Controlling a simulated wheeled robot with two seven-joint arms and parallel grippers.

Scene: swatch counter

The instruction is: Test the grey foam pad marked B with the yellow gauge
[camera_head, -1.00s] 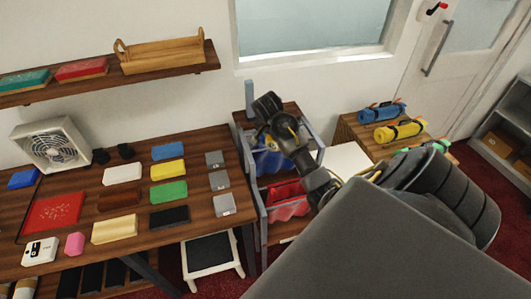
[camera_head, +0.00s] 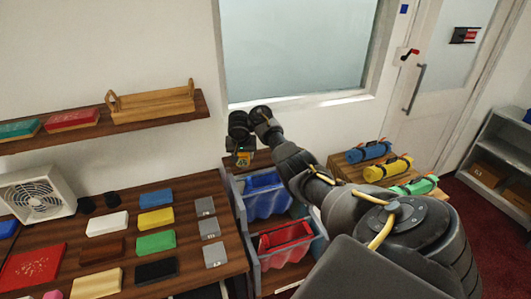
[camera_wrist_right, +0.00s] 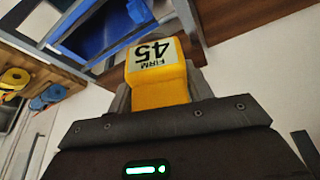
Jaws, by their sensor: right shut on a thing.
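My right gripper (camera_head: 243,153) is shut on a yellow block, the gauge (camera_head: 244,160), held in the air above the rack beside the counter. In the right wrist view the gauge (camera_wrist_right: 158,75) sits between the fingers with a white label reading "FIRM 45". Three grey pads lie in a column at the counter's right edge: a back one (camera_head: 205,205), a middle one (camera_head: 210,228) and a front one (camera_head: 215,255). Each has a small mark, too small to read, so I cannot tell which is B. The gauge is apart from the pads. My left gripper is not in view.
Blue, yellow, green, black, white, brown and cream blocks lie left of the grey pads. A fan (camera_head: 40,195) stands at the counter's left. The rack holds a blue bin (camera_head: 265,195) and a red bin (camera_head: 285,243). A wall shelf (camera_head: 180,132) hangs above the counter.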

